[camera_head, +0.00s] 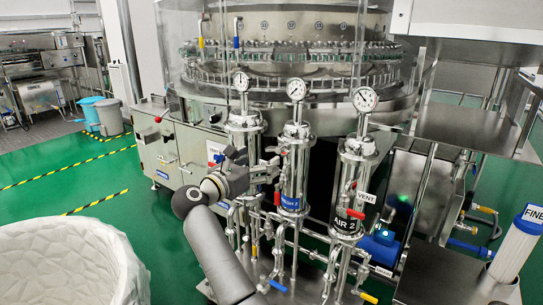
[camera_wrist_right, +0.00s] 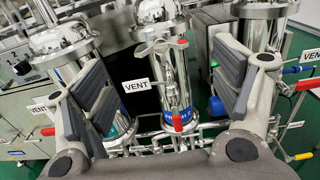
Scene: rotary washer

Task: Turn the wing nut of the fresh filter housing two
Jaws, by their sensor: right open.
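The middle steel filter housing (camera_head: 295,170) stands upright with a blue label (camera_head: 290,203) that is too small to read surely. In the right wrist view this housing (camera_wrist_right: 174,90) is centred between my fingers. A silver wing-shaped piece, which looks like its wing nut (camera_wrist_right: 158,47), sticks out toward me near its upper clamp. My right gripper (camera_head: 262,163) is open and empty, just left of and in front of the middle housing. Its two grey padded fingers (camera_wrist_right: 163,85) stand wide apart on either side of the wing nut, with no contact visible. My left gripper is not in view.
Similar housings stand left (camera_head: 244,135) and right (camera_head: 352,180); the right one is labelled AIR 2. Pressure gauges (camera_head: 296,89) top them. A red valve handle (camera_wrist_right: 177,121) and a VENT tag (camera_wrist_right: 135,86) are close to my fingers. Pipes run below. A white bin (camera_head: 70,262) stands front left.

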